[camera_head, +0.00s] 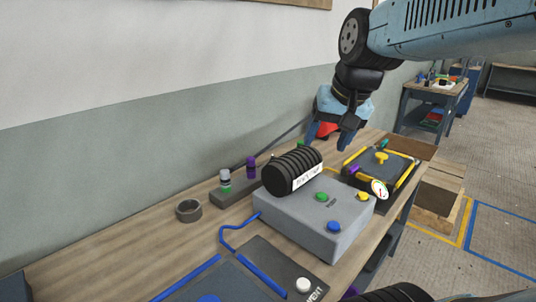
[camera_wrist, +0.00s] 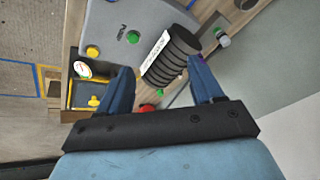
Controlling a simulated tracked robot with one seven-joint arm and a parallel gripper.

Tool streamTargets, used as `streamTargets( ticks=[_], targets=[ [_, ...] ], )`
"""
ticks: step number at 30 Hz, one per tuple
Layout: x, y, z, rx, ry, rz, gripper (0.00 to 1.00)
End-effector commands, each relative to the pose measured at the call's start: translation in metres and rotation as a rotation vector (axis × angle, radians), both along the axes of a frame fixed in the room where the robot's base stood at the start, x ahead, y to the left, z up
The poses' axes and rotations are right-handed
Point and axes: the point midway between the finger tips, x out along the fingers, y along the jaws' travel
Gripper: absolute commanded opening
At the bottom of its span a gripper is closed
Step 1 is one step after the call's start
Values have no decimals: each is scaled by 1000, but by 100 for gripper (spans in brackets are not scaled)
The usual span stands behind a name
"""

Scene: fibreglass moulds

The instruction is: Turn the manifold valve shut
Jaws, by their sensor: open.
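A yellow valve handle (camera_head: 381,158) stands on a dark panel (camera_head: 366,172) framed by yellow tubes, at the right side of the bench. A round white gauge (camera_head: 379,189) sits at the panel's near corner. In the wrist view the yellow handle (camera_wrist: 93,101) and the gauge (camera_wrist: 82,69) lie left of the fingers. I take this handle for the manifold valve, but no label on it is readable. My gripper (camera_head: 328,140) is open above the bench, left of and behind the yellow handle, apart from it.
A grey box (camera_head: 305,222) with coloured buttons stands nearer than the panel. A black ribbed cylinder (camera_head: 290,172) with a white label lies at its back edge. A red object (camera_wrist: 147,108) is below my fingers. A dark ring (camera_head: 188,210) and blue tubing (camera_head: 240,240) lie leftward.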

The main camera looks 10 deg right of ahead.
Motion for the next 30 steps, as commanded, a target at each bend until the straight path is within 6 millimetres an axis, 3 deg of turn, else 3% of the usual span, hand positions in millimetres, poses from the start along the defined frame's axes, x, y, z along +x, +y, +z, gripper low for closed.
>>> streamTargets(
  ticks=[7,15,23,30],
  targets=[
    [74,-7,13,174,114,-237,66],
    [156,-17,10,329,236,-500,66],
    [237,-28,-10,444,354,-757,66],
    [309,-38,-43,523,456,-993,66]
  ],
)
